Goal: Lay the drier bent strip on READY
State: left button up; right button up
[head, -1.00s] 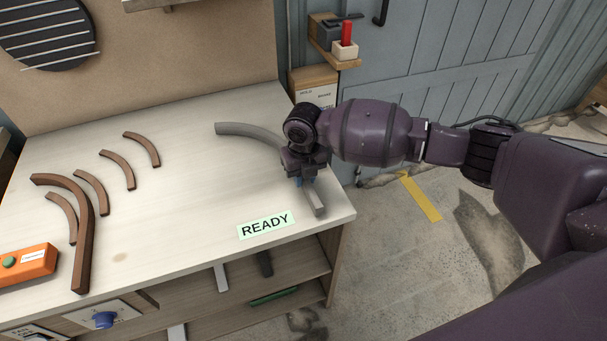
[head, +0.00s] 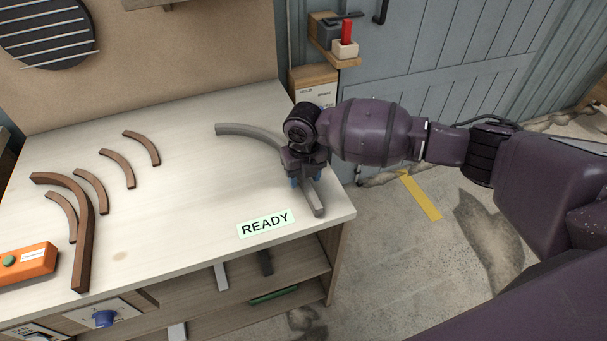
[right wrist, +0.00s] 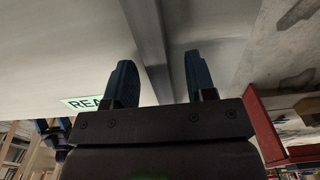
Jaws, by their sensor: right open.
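A long grey curved strip (head: 240,131) lies on the bench at the right, its near end close to the right edge. My right gripper (head: 303,184) is over that strip and hides part of it. In the right wrist view the gripper (right wrist: 158,65) is open, with the grey strip (right wrist: 148,35) running between its two fingers. A large brown bent strip (head: 84,235) lies at the left of the bench. The READY label (head: 265,223) is on the front right of the bench and is bare. I cannot tell which strip is drier.
Several small brown curved pieces (head: 117,167) lie at the left of the bench (head: 180,225). An orange box with a green button (head: 28,264) sits at the front left. The middle of the bench is clear. A small shelf (head: 337,60) is on the wall behind.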

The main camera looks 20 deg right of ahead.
notch_tip(320, 180, up, 11)
jog(key=p, duration=0.1)
jog(key=s+a+f+m, duration=0.1)
jog(key=s+f, duration=0.1)
jog(key=s+a+f+m+y, duration=0.1)
jog(key=s+a+f+m, duration=0.1)
jog(key=s, duration=0.1)
jog(key=s+a+f+m, duration=0.1)
jog(key=s+f+m, duration=0.1)
jog(key=s, duration=0.1)
jog(key=shift+s+a+f+y, duration=0.2)
jog(key=shift+a+f+y, duration=0.05)
jog(key=shift+f+y, duration=0.15)
jog(key=s+f+m+t+y, duration=0.1)
jog(key=s+f+m, duration=0.2)
jog(key=s+m, duration=0.55)
jog(key=s+d+m+t+h, duration=0.1)
jog(key=s+d+m+h, duration=0.1)
jog(key=s+d+m, duration=0.8)
jog(key=s+d+m+t+h, duration=0.15)
jog(key=s+d+m, duration=0.5)
jog(key=m, duration=0.65)
jog(key=w+a+f+n+t, duration=0.1)
jog(key=w+f+t, duration=0.5)
jog(key=f, duration=0.4)
jog(key=shift+a+t, duration=0.2)
jog(key=shift+t, duration=0.65)
jog(key=shift+y, duration=0.25)
